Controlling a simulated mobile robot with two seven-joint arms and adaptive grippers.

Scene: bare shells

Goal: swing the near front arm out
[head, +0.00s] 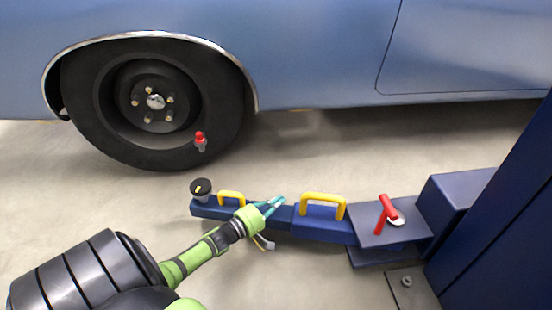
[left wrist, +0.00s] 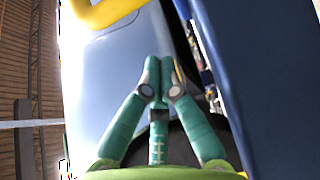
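The near front arm is a blue two-section lift arm (head: 319,217). It runs left from a pivot block (head: 372,222) at the post, low over the floor beside the car. It carries a large yellow handle (head: 323,205) and a small yellow handle (head: 231,197), with a round black pad (head: 201,189) at its far left end. My left gripper (head: 278,202) is over the arm between the two handles, its teal fingertips together and apparently empty. In the left wrist view the fingertips (left wrist: 160,63) meet, with a yellow handle (left wrist: 108,12) beyond, outside them. My right gripper is out of view.
A red lever (head: 386,211) stands on the pivot block. The dark blue post (head: 505,220) rises at the right from a bolted base plate (head: 405,284). The blue car (head: 320,55) with its front wheel (head: 155,101) is behind. The floor left of the arm is clear.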

